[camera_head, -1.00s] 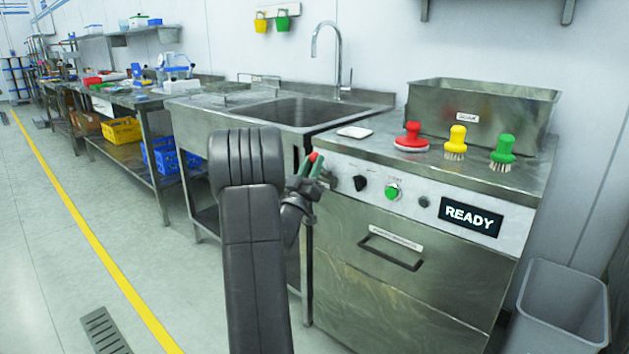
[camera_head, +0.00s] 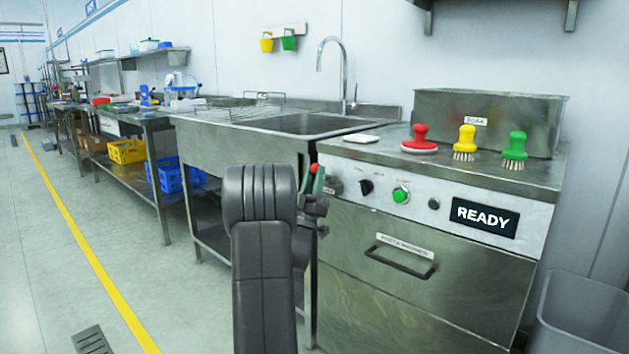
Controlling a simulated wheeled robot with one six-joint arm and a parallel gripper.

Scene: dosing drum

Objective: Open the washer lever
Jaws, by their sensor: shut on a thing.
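The washer (camera_head: 420,270) is a steel cabinet with a control panel (camera_head: 425,200) on its front; its display reads READY. A small red-tipped lever (camera_head: 317,169) shows at the panel's left end. My gripper (camera_head: 313,185) is there, with its green-edged fingers close on both sides of the red tip, shut on the lever. My dark arm stands in front and hides part of the gripper and the lever's base. The drawer handle (camera_head: 400,262) below the panel is free.
Red (camera_head: 420,138), yellow (camera_head: 465,143) and green (camera_head: 514,149) brushes stand on the washer top before a steel SOAK basin (camera_head: 485,108). A sink (camera_head: 305,123) adjoins on the left. A grey bin (camera_head: 585,325) stands at right.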

